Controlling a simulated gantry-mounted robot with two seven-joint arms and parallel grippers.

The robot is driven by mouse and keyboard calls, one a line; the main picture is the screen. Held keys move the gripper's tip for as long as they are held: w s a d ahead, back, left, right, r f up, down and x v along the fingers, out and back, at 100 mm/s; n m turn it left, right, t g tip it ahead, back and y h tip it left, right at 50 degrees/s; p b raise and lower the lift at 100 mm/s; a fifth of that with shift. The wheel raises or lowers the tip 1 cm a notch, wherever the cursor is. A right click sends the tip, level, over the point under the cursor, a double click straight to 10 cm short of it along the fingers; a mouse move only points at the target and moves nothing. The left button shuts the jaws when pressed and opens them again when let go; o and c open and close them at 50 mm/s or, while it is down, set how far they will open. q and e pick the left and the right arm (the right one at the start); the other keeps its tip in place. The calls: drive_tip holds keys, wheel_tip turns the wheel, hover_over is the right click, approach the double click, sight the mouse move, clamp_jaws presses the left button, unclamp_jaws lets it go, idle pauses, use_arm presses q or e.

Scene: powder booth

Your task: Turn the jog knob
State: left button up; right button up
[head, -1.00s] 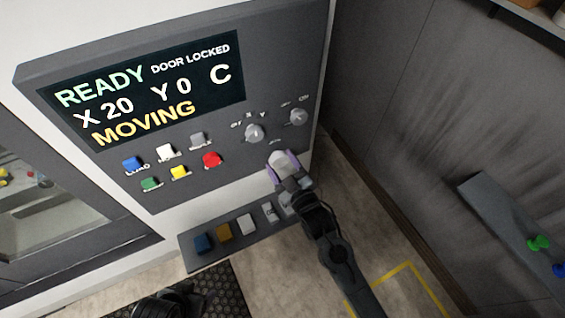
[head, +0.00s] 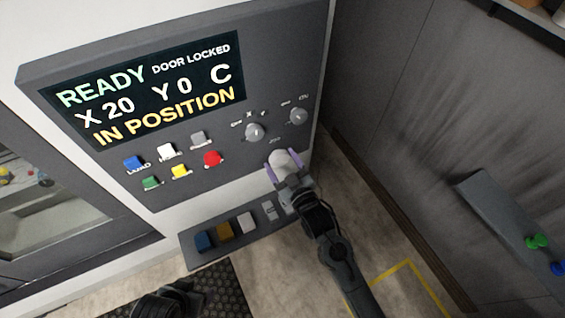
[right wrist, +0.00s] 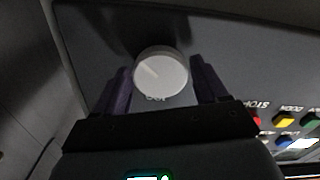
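The jog knob is a round, pale knob (head: 280,160) low on the right of the dark control panel (head: 225,178). It also shows close up in the right wrist view (right wrist: 160,76), with a pale pointer line toward its upper left. My right gripper (head: 283,162) has its purple fingers on either side of the knob. In the right wrist view the fingers (right wrist: 161,80) look slightly apart from the knob's sides, so the gripper appears open around it. The display (head: 145,90) reads READY, DOOR LOCKED, X 20, Y 0, C, IN POSITION.
Two smaller grey knobs, one (head: 255,132) and another (head: 298,116), sit above the jog knob. Several coloured buttons, including a red one (head: 212,158), are to its left. A shelf (head: 190,262) with several blocks juts out below. A grey wall (head: 430,110) stands right.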

drive_tip(key=shift+o, duration=1.2)
drive_tip(key=shift+s+d, duration=0.15)
drive_tip(key=shift+s, duration=0.1)
drive_tip(key=b+v, duration=0.2)
drive_tip(key=v, duration=0.8)
drive_tip(key=shift+s+b, duration=0.15)
drive_tip(key=shift+b, duration=0.2)
